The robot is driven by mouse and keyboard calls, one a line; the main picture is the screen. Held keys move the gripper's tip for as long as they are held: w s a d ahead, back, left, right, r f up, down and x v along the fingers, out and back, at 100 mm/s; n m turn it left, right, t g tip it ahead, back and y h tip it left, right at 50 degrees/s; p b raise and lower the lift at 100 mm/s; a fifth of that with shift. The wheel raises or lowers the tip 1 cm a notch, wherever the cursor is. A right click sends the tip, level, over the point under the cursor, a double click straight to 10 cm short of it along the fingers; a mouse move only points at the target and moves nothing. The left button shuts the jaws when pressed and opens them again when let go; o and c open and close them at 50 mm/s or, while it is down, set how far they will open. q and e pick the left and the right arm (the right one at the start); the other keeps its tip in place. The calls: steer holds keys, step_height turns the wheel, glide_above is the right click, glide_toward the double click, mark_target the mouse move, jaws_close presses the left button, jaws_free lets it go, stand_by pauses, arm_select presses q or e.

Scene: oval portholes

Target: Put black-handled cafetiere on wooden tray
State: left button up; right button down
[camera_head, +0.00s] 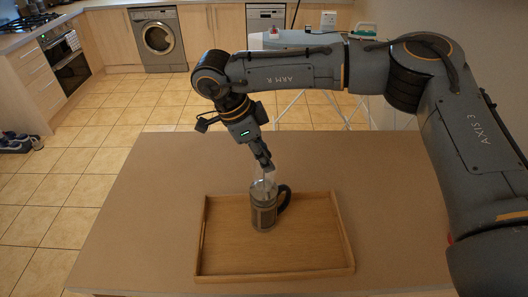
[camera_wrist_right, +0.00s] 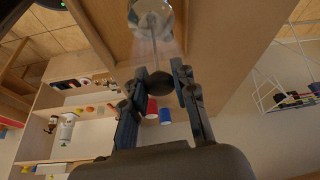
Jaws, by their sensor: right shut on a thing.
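The black-handled cafetiere (camera_head: 264,216) is upright over the wooden tray (camera_head: 225,262) in the head view, near the tray's middle and towards its back. Its black handle points right. I cannot tell whether its base touches the tray floor. My right gripper (camera_head: 267,167) comes down from above and is shut on the plunger knob of the cafetiere. In the right wrist view, the dark round knob (camera_wrist_right: 160,84) sits between the fingertips, with the thin rod and the lid (camera_wrist_right: 151,14) beyond it. My left gripper is not in view.
The tray lies on a brown table (camera_head: 130,230) with bare surface around it. The tray's raised rim surrounds clear floor beside the cafetiere. An airer (camera_head: 330,97) stands behind the table. The right wrist view shows shelves (camera_wrist_right: 85,98) with small items.

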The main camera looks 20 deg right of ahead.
steer(key=shift+f, duration=0.1)
steer(key=c, duration=1.1)
jaws_free()
steer(key=shift+o, duration=0.2)
steer(key=shift+r, duration=0.3)
steer(key=shift+a+r, duration=0.2)
steer(key=b+v, duration=0.2)
steer(key=v, duration=0.9)
steer(key=shift+r+b, duration=0.2)
steer(key=shift+b, duration=0.2)
